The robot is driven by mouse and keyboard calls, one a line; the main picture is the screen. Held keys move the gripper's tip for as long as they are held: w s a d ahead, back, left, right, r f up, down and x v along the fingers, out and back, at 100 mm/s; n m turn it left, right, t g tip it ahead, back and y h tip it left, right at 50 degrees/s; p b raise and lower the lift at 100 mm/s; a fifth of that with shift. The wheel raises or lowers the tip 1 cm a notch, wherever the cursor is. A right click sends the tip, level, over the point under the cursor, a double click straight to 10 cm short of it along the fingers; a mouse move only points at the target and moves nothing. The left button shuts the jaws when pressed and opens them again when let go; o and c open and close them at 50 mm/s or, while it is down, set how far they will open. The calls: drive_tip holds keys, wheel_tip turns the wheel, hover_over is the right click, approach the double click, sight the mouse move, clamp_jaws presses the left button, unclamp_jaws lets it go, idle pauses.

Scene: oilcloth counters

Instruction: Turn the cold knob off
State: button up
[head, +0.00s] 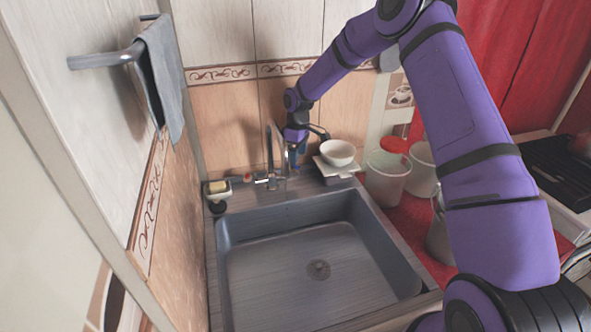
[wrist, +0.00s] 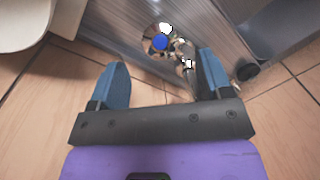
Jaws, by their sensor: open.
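The cold knob (wrist: 160,42) is a chrome knob with a blue cap, seen in the wrist view at the top centre, ahead of the space between my fingertips. The chrome faucet (head: 269,155) stands behind the sink in the head view, with a red-marked knob (head: 259,177) on its left side. My gripper (wrist: 162,60) is open, with one blue finger on each side and nothing held between them. In the head view my gripper (head: 296,152) points down beside the faucet's right side. There the cold knob is hard to make out. I cannot tell whether a finger touches it.
A white bowl (head: 338,152) stands close to the right of my gripper. White containers (head: 387,176) stand farther right on the red cloth. The sink (head: 300,265) is empty. A soap dish (head: 218,189) sits left of the faucet, and a grey towel (head: 160,75) hangs on the left wall.

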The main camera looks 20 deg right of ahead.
sight(295, 169)
drive_tip(key=f, duration=0.6)
drive_tip(key=shift+s+a+f, duration=0.1)
drive_tip(key=shift+s+a, duration=0.15)
